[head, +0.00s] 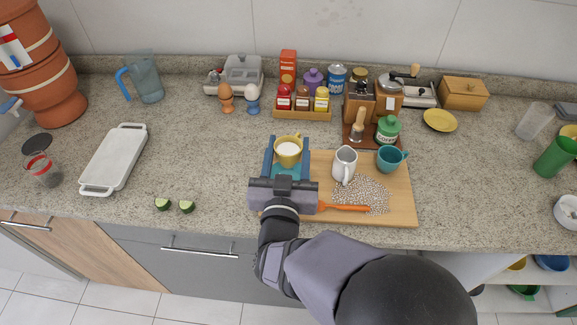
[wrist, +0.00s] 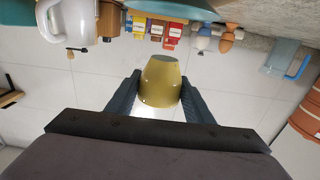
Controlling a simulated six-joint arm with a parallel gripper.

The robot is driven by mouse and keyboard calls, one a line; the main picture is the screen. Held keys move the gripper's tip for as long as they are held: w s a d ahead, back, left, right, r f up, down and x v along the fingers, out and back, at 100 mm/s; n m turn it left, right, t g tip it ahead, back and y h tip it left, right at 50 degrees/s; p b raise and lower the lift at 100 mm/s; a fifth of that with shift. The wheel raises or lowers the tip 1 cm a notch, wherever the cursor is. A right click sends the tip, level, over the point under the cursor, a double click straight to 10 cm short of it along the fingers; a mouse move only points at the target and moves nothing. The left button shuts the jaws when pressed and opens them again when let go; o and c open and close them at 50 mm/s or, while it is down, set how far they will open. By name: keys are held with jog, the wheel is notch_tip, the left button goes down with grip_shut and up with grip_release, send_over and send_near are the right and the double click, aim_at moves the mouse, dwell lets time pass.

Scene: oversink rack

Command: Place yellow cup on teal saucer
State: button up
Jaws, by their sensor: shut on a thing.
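The yellow cup (head: 288,150) is upright, with pale contents showing inside its rim. My gripper (head: 287,158) is shut on it, with one blue finger on each side. The cup also shows between the fingers in the wrist view (wrist: 160,82), which is upside down. The teal saucer (head: 287,172) shows in part between the fingers, below the cup in the head picture, at the left part of the wooden board. The cup and fingers hide much of the saucer. The cup looks held above the saucer; the exact gap is hard to tell.
On the wooden board (head: 400,207) to the right are a white mug (head: 345,162), a teal cup (head: 391,159), scattered pale beads (head: 365,195) and an orange-handled tool (head: 345,207). A spice rack (head: 303,114) stands behind. The counter to the left is mostly clear around two cucumber pieces (head: 175,205).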

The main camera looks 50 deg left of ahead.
aim_at(289, 166)
jog(key=shift+f, duration=0.85)
jog(key=shift+f, duration=0.1)
jog(key=shift+f, duration=2)
jog(key=shift+f, duration=0.2)
jog(key=o, duration=1.1)
jog(key=shift+o, duration=0.2)
jog(key=shift+r, duration=0.1)
jog(key=shift+r, duration=0.1)
jog(key=b+v, duration=0.2)
jog(key=v, duration=1)
